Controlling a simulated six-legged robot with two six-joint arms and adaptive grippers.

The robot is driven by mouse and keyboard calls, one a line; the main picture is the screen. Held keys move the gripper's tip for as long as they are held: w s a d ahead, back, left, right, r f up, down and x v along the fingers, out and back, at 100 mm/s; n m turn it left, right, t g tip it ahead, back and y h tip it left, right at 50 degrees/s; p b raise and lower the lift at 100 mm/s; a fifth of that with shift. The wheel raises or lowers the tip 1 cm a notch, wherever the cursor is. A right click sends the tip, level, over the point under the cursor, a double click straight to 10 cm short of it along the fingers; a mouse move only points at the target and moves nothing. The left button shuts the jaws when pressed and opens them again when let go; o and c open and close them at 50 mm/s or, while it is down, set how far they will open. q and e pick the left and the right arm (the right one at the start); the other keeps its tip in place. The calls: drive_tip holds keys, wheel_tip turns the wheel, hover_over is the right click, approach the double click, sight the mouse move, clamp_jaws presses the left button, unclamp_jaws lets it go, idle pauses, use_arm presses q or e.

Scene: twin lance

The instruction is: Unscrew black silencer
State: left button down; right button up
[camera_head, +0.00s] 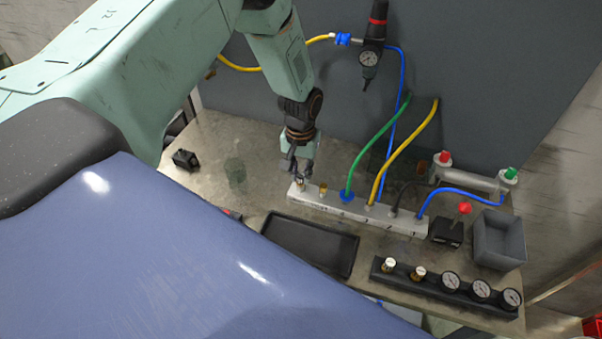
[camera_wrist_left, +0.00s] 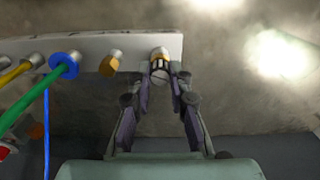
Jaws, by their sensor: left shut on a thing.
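The grey manifold bar (camera_head: 335,207) lies on the bench with numbered ports along it. My left gripper (camera_head: 302,178) points down at its left end. In the left wrist view, the fingers of my left gripper (camera_wrist_left: 163,82) are shut on a small silencer (camera_wrist_left: 160,63) with a brass part and a dark, striped part, at the end of the manifold (camera_wrist_left: 137,50). The fingers partly hide it; I cannot tell whether its thread is still engaged. A brass fitting (camera_head: 323,188) stands in the neighbouring port. My right gripper is not in view.
Green (camera_head: 372,148), yellow (camera_head: 402,152) and blue hoses rise from the manifold. A black tray (camera_head: 310,246) lies in front.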

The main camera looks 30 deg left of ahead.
use_arm(q)
drive_tip(key=shift+s+f+n, duration=0.15)
drive_tip(key=shift+s+n, duration=0.1)
drive_tip(key=shift+n, duration=0.95)
drive_tip(key=n, duration=0.9)
drive_tip(key=shift+s, duration=0.1)
drive_tip(key=c, duration=1.4)
unclamp_jaws()
drive_tip(key=shift+w, duration=0.2)
